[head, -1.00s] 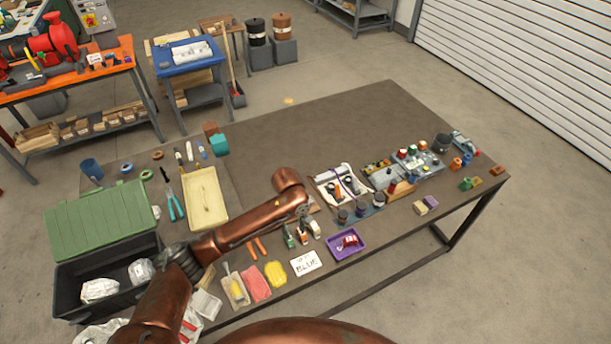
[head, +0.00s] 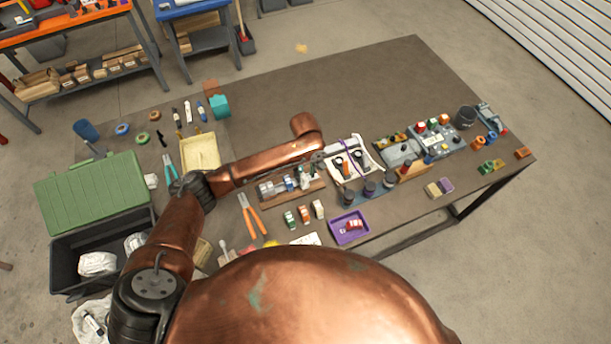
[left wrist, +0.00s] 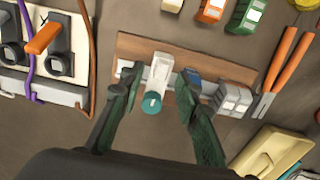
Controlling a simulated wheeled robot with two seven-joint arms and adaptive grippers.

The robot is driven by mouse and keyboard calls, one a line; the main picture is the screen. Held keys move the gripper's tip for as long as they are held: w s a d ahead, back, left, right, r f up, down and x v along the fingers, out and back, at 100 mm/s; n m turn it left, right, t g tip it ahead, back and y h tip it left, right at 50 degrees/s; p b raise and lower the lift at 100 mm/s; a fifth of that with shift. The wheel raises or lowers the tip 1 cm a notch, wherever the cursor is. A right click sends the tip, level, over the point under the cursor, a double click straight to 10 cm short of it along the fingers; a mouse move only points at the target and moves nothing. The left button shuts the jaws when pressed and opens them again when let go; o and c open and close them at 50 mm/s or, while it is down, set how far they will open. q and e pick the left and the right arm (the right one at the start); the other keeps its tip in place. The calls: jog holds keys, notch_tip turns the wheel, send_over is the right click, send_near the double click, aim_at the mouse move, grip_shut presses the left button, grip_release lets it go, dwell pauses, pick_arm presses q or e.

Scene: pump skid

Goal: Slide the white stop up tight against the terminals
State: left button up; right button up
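A wooden board (left wrist: 135,48) carries a pale metal rail. In the left wrist view the white stop (left wrist: 160,72) stands on the rail, with a round teal part at its near end. A blue block (left wrist: 193,78) stands just right of it, and the grey terminals (left wrist: 235,98) sit farther right with bare rail between. My left gripper (left wrist: 157,77) is open, one dark green finger on each side of the stop; contact cannot be told. In the head view the board (head: 308,188) lies below my left forearm, with the grey terminals (head: 268,190) at its left end. My right gripper is not in view.
Orange pliers (head: 252,215) lie left of the board. Several small coloured blocks (head: 304,214) and a purple tray (head: 349,228) sit nearer the front edge. A white panel with switches (head: 350,160) adjoins on the right. The table's back (head: 340,90) is clear.

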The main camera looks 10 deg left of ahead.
pick_arm(q)
jog(key=shift+s+f, duration=0.2)
jog(key=shift+f, duration=0.85)
jog(key=shift+w+f, duration=0.1)
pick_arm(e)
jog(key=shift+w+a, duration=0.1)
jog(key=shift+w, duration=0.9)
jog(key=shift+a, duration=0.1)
pick_arm(q)
jog(key=c, duration=0.4)
grip_shut()
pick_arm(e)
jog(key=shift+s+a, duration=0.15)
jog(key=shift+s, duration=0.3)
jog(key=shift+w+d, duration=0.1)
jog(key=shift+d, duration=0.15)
